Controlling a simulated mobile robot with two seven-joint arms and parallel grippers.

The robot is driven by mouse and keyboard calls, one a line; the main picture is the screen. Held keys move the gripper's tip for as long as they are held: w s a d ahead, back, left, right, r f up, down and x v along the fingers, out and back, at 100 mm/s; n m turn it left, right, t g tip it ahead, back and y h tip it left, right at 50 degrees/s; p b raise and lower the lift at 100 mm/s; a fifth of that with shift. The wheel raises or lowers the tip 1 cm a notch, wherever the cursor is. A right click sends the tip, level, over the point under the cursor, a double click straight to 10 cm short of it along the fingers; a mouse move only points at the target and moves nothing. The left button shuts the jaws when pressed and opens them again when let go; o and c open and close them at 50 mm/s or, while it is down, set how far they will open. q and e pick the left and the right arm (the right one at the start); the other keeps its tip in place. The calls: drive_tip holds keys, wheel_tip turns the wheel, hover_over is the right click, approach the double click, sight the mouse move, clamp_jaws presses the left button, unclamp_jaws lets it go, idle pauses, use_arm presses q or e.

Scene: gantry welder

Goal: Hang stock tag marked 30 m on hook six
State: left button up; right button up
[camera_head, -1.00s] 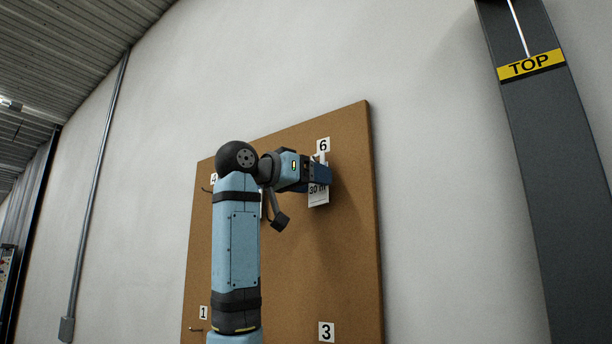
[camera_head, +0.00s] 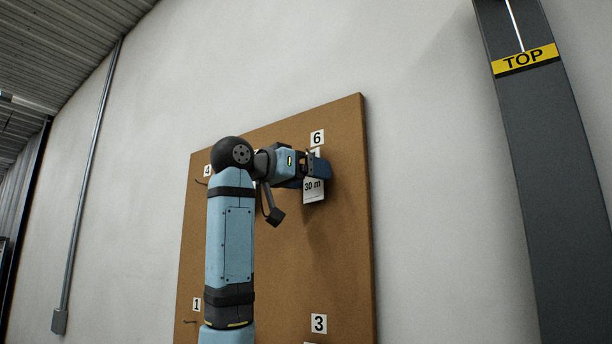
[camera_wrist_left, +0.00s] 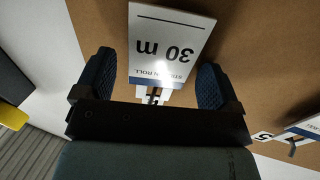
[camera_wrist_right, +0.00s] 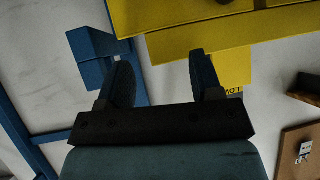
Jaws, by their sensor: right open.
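The white tag marked 30 m (camera_head: 314,190) hangs against the brown board just below the label 6 (camera_head: 317,138). In the left wrist view the tag (camera_wrist_left: 168,48) appears upside down, between the spread fingers of my left gripper (camera_wrist_left: 157,60), with a visible gap on the left side. Hook six is mostly hidden by the gripper in the head view; a pale piece at the tag's top end shows in the left wrist view. My left gripper (camera_head: 319,169) is open around the tag's upper part. My right gripper (camera_wrist_right: 160,60) is open and empty, away from the board.
The board (camera_head: 340,250) also carries labels 4 (camera_head: 207,171), 1 (camera_head: 197,304) and 3 (camera_head: 319,323). Another tag (camera_wrist_left: 307,124) hangs near label 5 (camera_wrist_left: 263,136). Yellow (camera_wrist_right: 210,45) and blue (camera_wrist_right: 95,45) structures stand close to my right gripper.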

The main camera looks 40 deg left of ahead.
drive_tip(key=shift+s+f, duration=0.1)
drive_tip(key=shift+s, duration=0.05)
use_arm(q)
drive_tip(key=s+a+b, duration=0.1)
drive_tip(key=s+a, duration=0.1)
drive_tip(key=s, duration=1.1)
drive_tip(key=shift+s+b, duration=0.3)
drive_tip(key=shift+s, duration=0.1)
use_arm(e)
drive_tip(key=shift+w+a+f, duration=0.15)
drive_tip(key=shift+w+f, duration=0.05)
drive_tip(key=shift+w, duration=0.1)
